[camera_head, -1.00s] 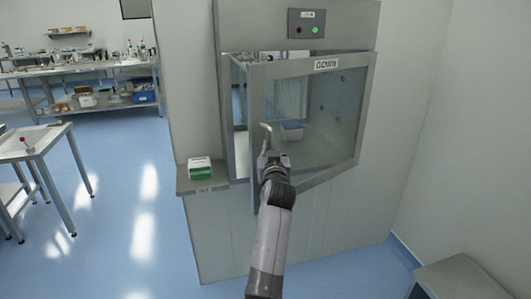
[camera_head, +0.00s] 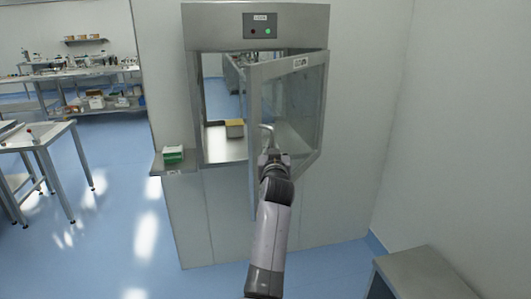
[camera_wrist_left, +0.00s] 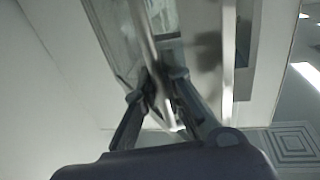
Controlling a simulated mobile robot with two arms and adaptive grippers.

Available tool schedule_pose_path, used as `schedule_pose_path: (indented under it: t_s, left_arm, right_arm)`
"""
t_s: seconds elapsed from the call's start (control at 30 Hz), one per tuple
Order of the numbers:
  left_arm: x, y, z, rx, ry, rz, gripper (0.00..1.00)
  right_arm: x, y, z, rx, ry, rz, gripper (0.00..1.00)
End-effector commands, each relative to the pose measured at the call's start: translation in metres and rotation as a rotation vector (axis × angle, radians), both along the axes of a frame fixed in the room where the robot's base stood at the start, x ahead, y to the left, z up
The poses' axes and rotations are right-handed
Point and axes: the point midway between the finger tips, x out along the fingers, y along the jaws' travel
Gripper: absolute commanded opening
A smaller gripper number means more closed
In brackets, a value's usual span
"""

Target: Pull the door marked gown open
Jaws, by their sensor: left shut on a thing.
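The door marked gown (camera_head: 288,105) is a grey-framed glass door on a wall-mounted pass-through hatch (camera_head: 192,90). It stands partly open, hinged on its right side, with its left edge swung out towards me. My left gripper (camera_head: 267,150) is at the handle (camera_head: 267,130) near the door's free left edge and is shut on it. In the left wrist view, the two fingers (camera_wrist_left: 160,90) close in around a bar by the door's edge; the exact contact is blurred. My right gripper is not in view.
Inside the hatch sits a small tan box (camera_head: 235,128). A green and white box (camera_head: 173,155) stands on a small ledge left of the hatch. A grey bench (camera_head: 425,275) is at the lower right. Blue floor lies clear on the left, before a metal table (camera_head: 40,135).

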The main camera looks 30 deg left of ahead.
Motion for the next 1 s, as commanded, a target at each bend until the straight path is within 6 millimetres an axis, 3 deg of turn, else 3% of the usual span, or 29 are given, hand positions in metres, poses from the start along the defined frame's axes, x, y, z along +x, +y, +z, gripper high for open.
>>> schedule_pose_path:
  t_s: [0.47, 0.5, 0.77, 1.0]
  left_arm:
    - [0.003, -0.003, 0.004, 0.005, -0.008, -0.007, 0.00]
    - [0.003, -0.003, 0.004, 0.005, -0.008, -0.007, 0.11]
    - [0.003, -0.003, 0.002, 0.002, -0.004, -0.007, 0.29]
    - [0.002, -0.002, 0.001, 0.000, -0.003, -0.006, 0.30]
  right_arm:
    - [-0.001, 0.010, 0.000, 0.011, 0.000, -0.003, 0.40]
    - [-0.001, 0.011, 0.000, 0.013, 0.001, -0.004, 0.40]
    - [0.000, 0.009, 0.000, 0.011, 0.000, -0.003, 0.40]
    - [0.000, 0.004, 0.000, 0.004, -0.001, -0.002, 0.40]
